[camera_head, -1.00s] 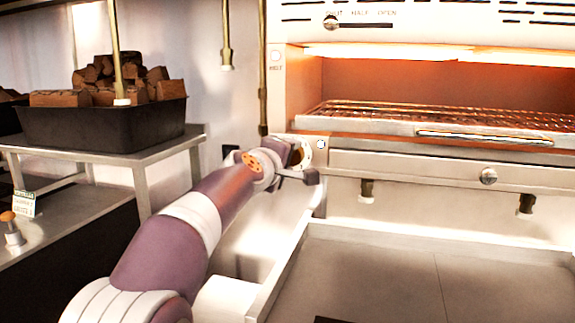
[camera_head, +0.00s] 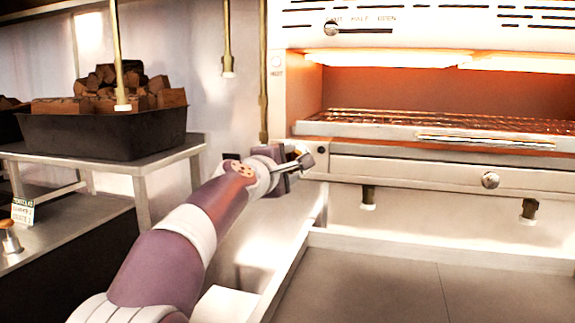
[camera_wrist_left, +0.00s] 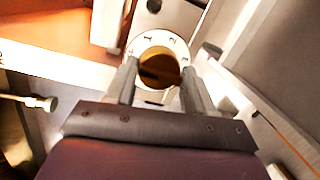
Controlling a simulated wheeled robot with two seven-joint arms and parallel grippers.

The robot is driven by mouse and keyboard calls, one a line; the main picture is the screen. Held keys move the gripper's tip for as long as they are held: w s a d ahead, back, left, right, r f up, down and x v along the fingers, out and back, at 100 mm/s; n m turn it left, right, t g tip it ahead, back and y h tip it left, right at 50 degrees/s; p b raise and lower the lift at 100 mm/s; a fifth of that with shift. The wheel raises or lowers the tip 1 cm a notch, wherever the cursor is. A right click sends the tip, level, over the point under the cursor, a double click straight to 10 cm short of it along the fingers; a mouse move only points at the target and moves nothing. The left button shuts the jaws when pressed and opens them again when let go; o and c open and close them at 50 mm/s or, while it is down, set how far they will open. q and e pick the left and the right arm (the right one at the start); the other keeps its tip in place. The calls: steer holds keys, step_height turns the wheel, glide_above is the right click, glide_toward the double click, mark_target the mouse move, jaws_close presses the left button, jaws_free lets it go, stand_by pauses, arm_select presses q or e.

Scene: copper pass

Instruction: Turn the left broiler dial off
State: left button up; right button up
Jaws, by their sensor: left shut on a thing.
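The left broiler dial (camera_wrist_left: 158,68) is a brass knob with a dark bar across it, inside a white ring with numbers, in the left wrist view. My left gripper (camera_wrist_left: 160,73) has one finger on each side of the knob and is shut on it. In the head view my left gripper (camera_head: 301,162) is at the left end of the broiler front, wrist tilted, and hides the dial. The broiler (camera_head: 440,162) glows orange inside, above a wire rack. My right gripper is not in view.
A silver knob (camera_head: 490,180) sits further right on the broiler front. A slider marked shut, half, open (camera_head: 332,29) is above. A black bin of wood chunks (camera_head: 100,132) stands on a steel shelf at left. A shallow steel tray (camera_head: 390,275) lies below the broiler.

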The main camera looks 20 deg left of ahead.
arm_select(q)
steer(key=shift+r, duration=0.25)
steer(key=o, duration=0.9)
steer(key=shift+o, duration=0.4)
steer(key=shift+f, duration=0.15)
steer(key=s+a+b, duration=0.2)
steer(key=s+b, duration=0.1)
steer(key=s, duration=0.9)
steer(key=shift+s+r, duration=0.2)
steer(key=shift+r, duration=0.2)
